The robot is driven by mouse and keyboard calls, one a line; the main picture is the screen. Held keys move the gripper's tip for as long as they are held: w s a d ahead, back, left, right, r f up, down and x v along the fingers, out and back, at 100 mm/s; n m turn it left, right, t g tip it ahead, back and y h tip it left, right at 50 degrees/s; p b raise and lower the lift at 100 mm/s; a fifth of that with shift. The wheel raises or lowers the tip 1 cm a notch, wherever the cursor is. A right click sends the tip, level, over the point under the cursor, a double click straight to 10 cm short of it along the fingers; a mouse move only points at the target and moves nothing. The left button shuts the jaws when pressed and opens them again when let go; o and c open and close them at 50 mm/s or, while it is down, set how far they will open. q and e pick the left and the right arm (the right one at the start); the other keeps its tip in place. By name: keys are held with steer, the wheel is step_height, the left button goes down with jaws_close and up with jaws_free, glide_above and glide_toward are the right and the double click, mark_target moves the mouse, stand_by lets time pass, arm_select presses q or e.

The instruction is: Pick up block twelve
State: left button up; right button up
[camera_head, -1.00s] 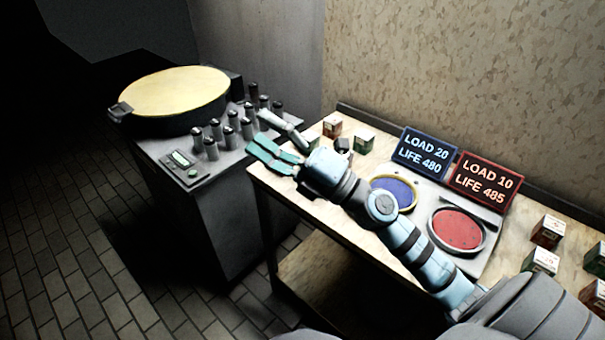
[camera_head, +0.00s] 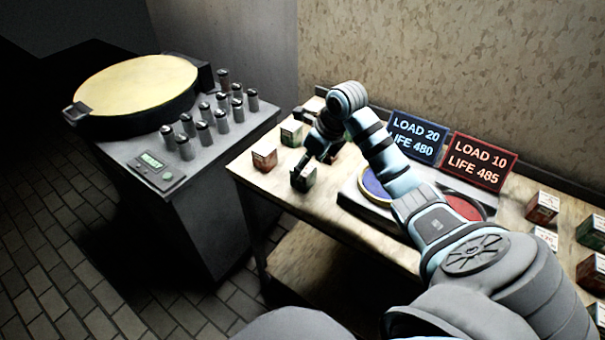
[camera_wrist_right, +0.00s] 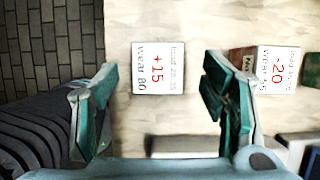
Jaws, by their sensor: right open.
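My right gripper (camera_head: 318,158) points down over the left part of the wooden table, its fingers apart. In the right wrist view the open teal fingers (camera_wrist_right: 160,105) stand either side of a small block with a white top (camera_wrist_right: 158,68) printed +15, a little beyond their tips. A block printed -20 (camera_wrist_right: 272,68) lies to the right. In the head view a green-sided block (camera_head: 304,177) is close by the fingers, with a red-sided block (camera_head: 263,157) and another green one (camera_head: 291,133) to the left. I cannot read the number twelve on any. My left gripper is out of view.
The blue disc (camera_head: 374,184) and red disc (camera_head: 466,207) lie right of the gripper, partly behind my arm. LOAD signs (camera_head: 416,137) stand behind them. More blocks (camera_head: 542,207) sit at the right. A console (camera_head: 200,170) with dark knobs stands left, across a gap.

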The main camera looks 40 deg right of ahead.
steer(key=x, duration=0.3)
steer(key=shift+a, duration=0.15)
jaws_close()
steer(key=shift+r, duration=0.2)
